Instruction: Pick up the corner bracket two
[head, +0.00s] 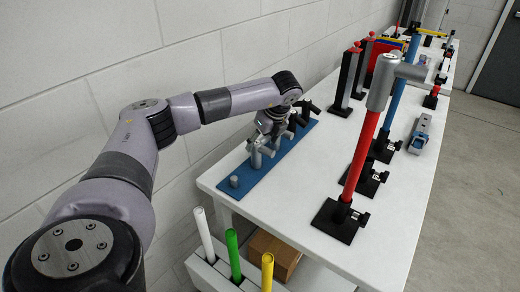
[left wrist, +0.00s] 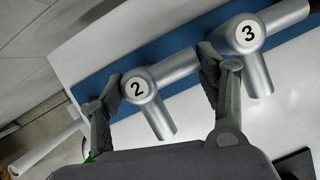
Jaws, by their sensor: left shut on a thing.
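Corner bracket two (left wrist: 160,115) is a grey pipe elbow with a round white label "2". In the left wrist view it lies between the two fingers of my left gripper (left wrist: 158,88), which are closed on it. Corner bracket three (left wrist: 260,75), a like grey elbow, is just to the right, beside the right finger. Both show over the blue strip (left wrist: 185,42); whether bracket two touches it I cannot tell. In the head view my left gripper (head: 268,132) is low over the blue strip (head: 262,176), partly hiding the brackets. My right gripper is not in view.
A red post with a grey elbow on top (head: 362,155) stands on a black base on the white table (head: 300,215). More posts and clamps stand farther back. White, green (head: 233,255) and yellow tubes stand upright by the table's near edge. A wall is at left.

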